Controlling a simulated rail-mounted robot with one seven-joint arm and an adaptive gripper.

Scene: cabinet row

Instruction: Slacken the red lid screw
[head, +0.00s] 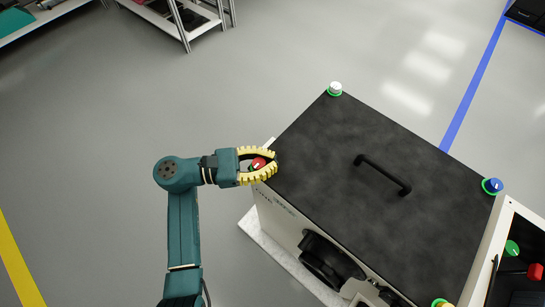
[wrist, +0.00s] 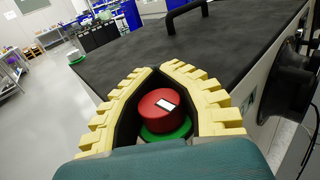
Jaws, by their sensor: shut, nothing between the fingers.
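The red lid screw (head: 258,163) is a round red knob with a white mark on top, at the left corner of the black lid (head: 330,150). In the wrist view the red screw (wrist: 165,108) sits on a green ring (wrist: 167,134). My gripper (head: 275,162) has yellow ribbed fingers, and their tips meet beyond the screw. In the wrist view my gripper (wrist: 156,70) frames the screw in the gap behind the closed tips. The fingers are shut without a grip on it. Whether they touch its sides I cannot tell.
A white screw (head: 335,88) and a blue screw (head: 492,185) sit at other lid corners, on green rings. A black handle (head: 383,175) rises from the lid's middle. An open box (head: 515,260) stands at the right. The floor left of the cabinet is clear.

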